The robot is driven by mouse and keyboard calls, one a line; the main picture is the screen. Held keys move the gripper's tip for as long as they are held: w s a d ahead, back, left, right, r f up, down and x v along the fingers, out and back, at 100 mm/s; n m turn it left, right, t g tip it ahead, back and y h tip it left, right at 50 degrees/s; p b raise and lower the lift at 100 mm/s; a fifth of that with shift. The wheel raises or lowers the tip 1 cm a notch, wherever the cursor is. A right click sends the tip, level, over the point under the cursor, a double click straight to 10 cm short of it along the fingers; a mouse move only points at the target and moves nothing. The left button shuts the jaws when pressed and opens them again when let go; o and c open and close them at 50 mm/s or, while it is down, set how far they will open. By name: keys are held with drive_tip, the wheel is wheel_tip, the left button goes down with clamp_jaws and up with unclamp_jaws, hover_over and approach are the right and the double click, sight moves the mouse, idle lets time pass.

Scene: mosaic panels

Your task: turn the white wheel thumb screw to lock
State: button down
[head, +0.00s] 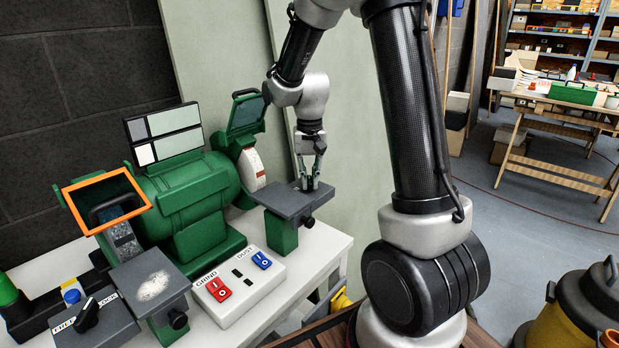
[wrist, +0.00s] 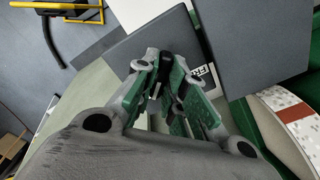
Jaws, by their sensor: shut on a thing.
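The green bench grinder's white wheel (head: 250,166) is on its right side; its edge also shows in the wrist view (wrist: 292,112). In front of it is a grey tool rest (head: 283,203) on a green post. My gripper (head: 311,183) points down at the rest's far right edge. In the wrist view my gripper (wrist: 178,65) is shut on a dark thumb screw (wrist: 168,84) standing on a grey plate (wrist: 120,56). The fingers cover most of the screw, so its exact angle cannot be told.
The left tool rest (head: 150,283) stands beside another FREE/LOCK plate with a black knob (head: 87,315). A white switch box (head: 238,287) with red and blue switches lies in front. A green guard (head: 245,112) rises left of my wrist. A light panel stands behind.

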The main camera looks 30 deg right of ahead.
sight(309, 179)
drive_tip(key=c, duration=1.5)
unclamp_jaws()
wheel_tip(309, 179, up, 12)
drive_tip(key=shift+r, duration=0.1)
drive_tip(key=s+r+n+t, duration=0.1)
drive_tip(key=s, duration=0.7)
drive_tip(key=s+r+n+t, duration=0.1)
drive_tip(key=s+n+t, duration=0.1)
drive_tip(key=s, duration=0.6)
drive_tip(key=s+d+r+n+t, duration=0.1)
drive_tip(key=s, duration=0.6)
drive_tip(key=shift+s+r+n, duration=0.25)
drive_tip(key=shift+s+n, duration=0.15)
